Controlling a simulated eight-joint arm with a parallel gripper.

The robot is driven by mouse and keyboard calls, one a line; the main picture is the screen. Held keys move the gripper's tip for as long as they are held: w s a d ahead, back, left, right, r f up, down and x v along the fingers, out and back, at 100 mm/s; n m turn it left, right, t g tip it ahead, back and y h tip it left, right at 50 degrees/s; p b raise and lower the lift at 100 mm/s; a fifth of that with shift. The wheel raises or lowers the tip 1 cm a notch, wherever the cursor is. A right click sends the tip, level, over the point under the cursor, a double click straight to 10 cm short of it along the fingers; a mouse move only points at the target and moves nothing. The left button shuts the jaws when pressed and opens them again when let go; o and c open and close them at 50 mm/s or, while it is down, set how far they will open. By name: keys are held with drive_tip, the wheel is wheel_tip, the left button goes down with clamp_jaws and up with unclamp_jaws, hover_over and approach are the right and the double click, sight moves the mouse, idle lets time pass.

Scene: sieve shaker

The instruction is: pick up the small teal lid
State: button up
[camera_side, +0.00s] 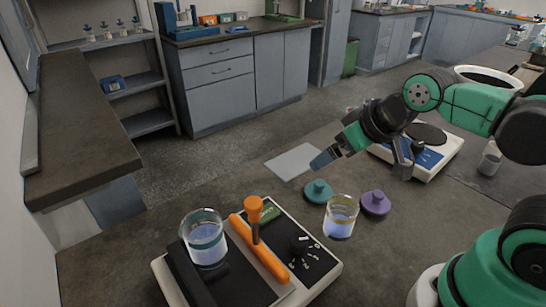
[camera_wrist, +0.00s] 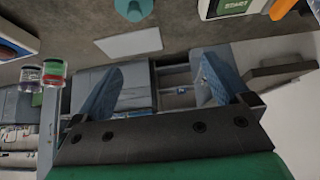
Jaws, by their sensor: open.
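The small teal lid (camera_side: 318,191) lies on the dark bench top in the side view, left of a purple lid (camera_side: 376,202). It has a knob on top. In the wrist view the teal lid (camera_wrist: 133,8) shows at the top edge, partly cut off. My gripper (camera_side: 322,160) is above and a little behind the teal lid, apart from it. In the wrist view my gripper's two blue fingers (camera_wrist: 160,75) are spread apart with nothing between them.
A glass beaker (camera_side: 340,217) stands close to both lids. A shaker (camera_side: 255,262) with an orange clamp bar holds another beaker (camera_side: 204,240). A white sheet (camera_side: 292,162) lies behind the teal lid. A balance (camera_side: 428,160) stands to the right.

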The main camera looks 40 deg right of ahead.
drive_tip(key=shift+o, duration=0.3)
drive_tip(key=n+g, duration=0.2)
drive_tip(key=g, duration=0.5)
hover_over(320, 183)
wheel_tip(320, 183, down, 6)
drive_tip(key=shift+f, duration=0.1)
drive_tip(key=shift+d+f, duration=0.1)
drive_tip(key=shift+f, duration=3.05)
drive_tip(key=c, duration=1.1)
